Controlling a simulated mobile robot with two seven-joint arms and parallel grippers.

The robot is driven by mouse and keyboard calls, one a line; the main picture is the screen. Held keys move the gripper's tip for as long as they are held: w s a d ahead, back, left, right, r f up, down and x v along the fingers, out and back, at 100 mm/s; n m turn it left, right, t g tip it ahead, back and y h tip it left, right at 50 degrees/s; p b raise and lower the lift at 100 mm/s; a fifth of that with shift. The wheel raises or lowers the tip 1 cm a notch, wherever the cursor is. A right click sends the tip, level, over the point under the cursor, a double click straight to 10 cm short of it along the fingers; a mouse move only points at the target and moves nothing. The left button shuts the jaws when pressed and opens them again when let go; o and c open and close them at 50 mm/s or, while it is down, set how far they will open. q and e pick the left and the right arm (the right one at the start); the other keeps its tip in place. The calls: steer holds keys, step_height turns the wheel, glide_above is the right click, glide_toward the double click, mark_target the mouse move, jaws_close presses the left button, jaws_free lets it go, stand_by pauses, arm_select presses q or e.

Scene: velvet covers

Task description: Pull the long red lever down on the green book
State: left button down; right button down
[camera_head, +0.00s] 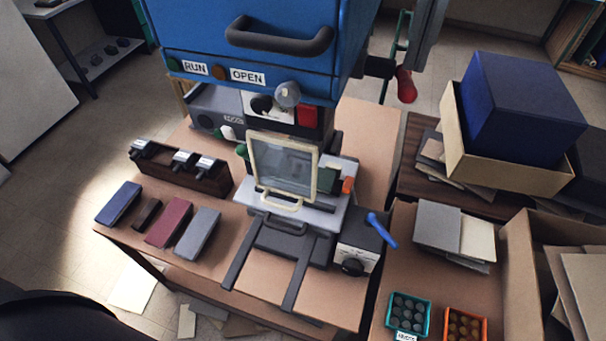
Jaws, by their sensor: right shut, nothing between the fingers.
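The blue press (260,40) stands at the top middle with RUN and OPEN labels. The red lever (405,86) shows at its right side, its red grip low beside a dark hub. My right gripper (418,58) is the grey shape just above the red grip, shut and empty; I cannot tell whether it touches the lever. The green book (328,180) lies on the press bed, partly hidden by a clear framed guard (285,165). My left gripper is not in view.
A blue-handled box (358,250) stands at the bed's right front. Several covers, including a maroon one (169,222), lie at the table's left. A cardboard box (465,155) holding a blue block stands at right. Teal (390,318) and orange (448,325) trays stand at front right.

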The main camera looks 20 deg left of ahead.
mark_target(409, 82)
steer(key=shift+f, duration=0.15)
steer(key=shift+f+b, duration=0.65)
steer(key=shift+f, duration=0.25)
steer(key=shift+s+f+b, duration=0.3)
steer(key=shift+f+b, duration=0.4)
steer(key=shift+f, duration=0.15)
steer(key=shift+s+f+b, duration=0.25)
steer(key=shift+f+b, duration=0.4)
steer(key=shift+f, duration=0.15)
steer(key=shift+s+f+b, duration=0.15)
steer(key=shift+f+b, duration=0.5)
steer(key=shift+f, duration=0.2)
steer(key=shift+s+f+b, duration=0.15)
steer(key=shift+f+b, duration=0.45)
steer(key=shift+f, duration=0.2)
